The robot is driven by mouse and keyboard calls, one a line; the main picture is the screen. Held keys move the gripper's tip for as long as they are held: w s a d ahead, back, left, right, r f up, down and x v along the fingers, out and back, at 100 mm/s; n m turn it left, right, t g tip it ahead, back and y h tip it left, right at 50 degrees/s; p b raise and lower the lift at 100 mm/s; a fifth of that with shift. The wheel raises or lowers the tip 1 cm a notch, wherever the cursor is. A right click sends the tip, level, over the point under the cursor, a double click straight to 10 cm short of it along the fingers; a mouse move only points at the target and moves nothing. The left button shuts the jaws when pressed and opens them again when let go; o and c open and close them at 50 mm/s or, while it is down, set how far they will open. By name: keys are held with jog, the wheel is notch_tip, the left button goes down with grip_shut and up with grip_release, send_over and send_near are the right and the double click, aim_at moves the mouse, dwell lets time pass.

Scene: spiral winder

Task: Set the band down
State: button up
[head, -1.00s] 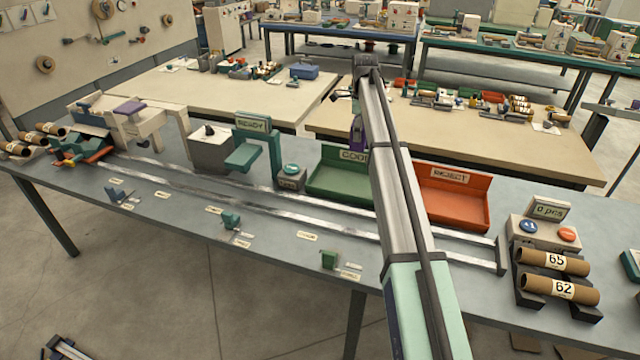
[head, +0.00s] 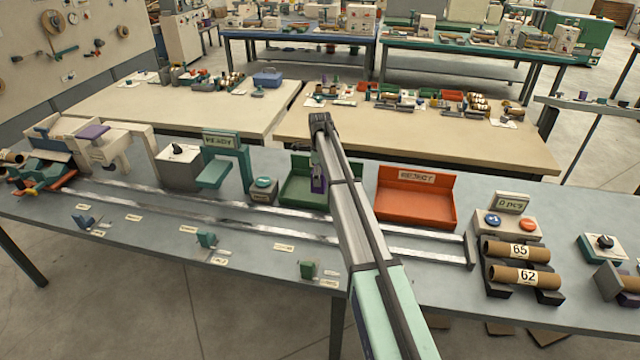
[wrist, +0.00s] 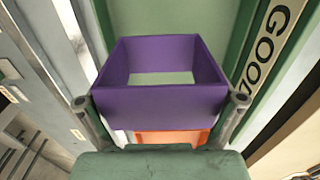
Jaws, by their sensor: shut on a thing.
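The purple band (wrist: 160,105) is a square, open-ended loop seen from above in the wrist view. My gripper (wrist: 160,112) is shut on it, with a finger against each of its left and right sides. In the head view the band (head: 318,181) shows as a small purple patch beside my arm. It hangs over or just in front of the green tray (head: 297,165); its exact height is unclear. The green tray also shows around and through the band in the wrist view (wrist: 190,20), with a GOOD label at right. My arm hides part of this tray in the head view.
The orange REJECT tray (head: 415,200) stands to the right of the green one. A teal READY stand (head: 225,165) and a small button box (head: 262,190) are to the left. Metal rails (head: 240,230) run in front of the trays. Tubes (head: 520,262) lie at right.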

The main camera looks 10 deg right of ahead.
jog(key=shift+f+p, duration=0.65)
jog(key=shift+f, duration=1.9)
jog(key=shift+f, duration=0.15)
jog(key=o, duration=0.8)
notch_tip(320, 180, up, 12)
jog(key=b, duration=0.4)
jog(key=shift+r, duration=0.2)
